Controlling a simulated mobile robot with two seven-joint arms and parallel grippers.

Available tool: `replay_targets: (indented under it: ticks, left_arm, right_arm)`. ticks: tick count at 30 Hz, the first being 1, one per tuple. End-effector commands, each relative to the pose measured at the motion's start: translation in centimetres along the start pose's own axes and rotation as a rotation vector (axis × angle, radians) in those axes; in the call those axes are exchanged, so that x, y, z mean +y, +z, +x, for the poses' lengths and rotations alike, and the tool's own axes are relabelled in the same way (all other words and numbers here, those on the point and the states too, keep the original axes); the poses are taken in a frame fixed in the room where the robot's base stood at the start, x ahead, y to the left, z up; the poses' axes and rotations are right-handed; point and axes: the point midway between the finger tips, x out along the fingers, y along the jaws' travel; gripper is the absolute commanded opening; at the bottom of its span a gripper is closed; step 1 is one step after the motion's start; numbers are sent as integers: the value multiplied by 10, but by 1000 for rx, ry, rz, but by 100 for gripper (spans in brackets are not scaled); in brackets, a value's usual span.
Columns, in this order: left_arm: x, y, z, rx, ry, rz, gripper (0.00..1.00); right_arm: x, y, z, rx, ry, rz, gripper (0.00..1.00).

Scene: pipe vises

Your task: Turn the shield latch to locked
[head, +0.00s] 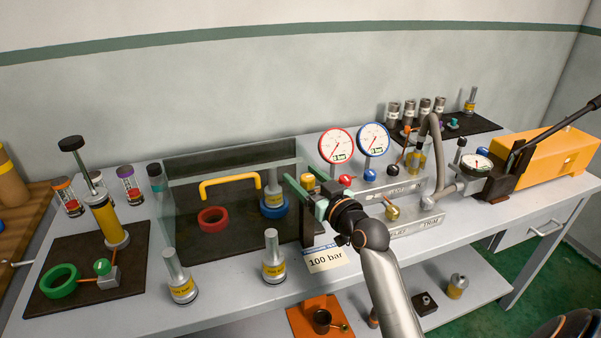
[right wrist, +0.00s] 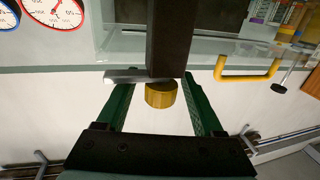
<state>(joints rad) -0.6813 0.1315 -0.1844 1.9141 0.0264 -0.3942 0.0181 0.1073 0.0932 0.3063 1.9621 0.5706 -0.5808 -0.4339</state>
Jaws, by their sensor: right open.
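The clear shield (head: 187,205) with its yellow handle (head: 230,182) stands over a dark mat on the bench. The handle also shows in the right wrist view (right wrist: 247,75). At the shield's right end is a dark latch post (head: 307,228). The latch's yellow knob (head: 308,181) sits near its top. In the right wrist view the knob (right wrist: 161,95) lies between the green fingers, beside a grey bar and the dark post (right wrist: 166,38). My right gripper (head: 303,182) is open around the knob; contact cannot be told. My left gripper is not in view.
Inside the shield are a red ring (head: 212,219) and a cylinder on a blue ring (head: 273,206). Two gauges (head: 336,146) (head: 373,139) stand behind right. A 100 bar card (head: 326,259) and labelled cylinders (head: 274,257) (head: 181,279) stand along the front.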

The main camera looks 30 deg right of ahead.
Motion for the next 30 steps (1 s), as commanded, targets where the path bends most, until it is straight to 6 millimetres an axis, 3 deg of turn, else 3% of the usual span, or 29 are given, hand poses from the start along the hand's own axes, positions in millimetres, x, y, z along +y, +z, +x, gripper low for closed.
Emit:
replay_targets:
  ticks: [6,14,30]
  left_arm:
    - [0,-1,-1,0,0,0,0]
    - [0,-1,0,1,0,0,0]
    - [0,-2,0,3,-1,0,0]
  right_arm:
    - [-1,0,13,-1,-1,0,69]
    - [-1,0,14,0,-1,0,69]
    - [0,0,14,0,-1,0,9]
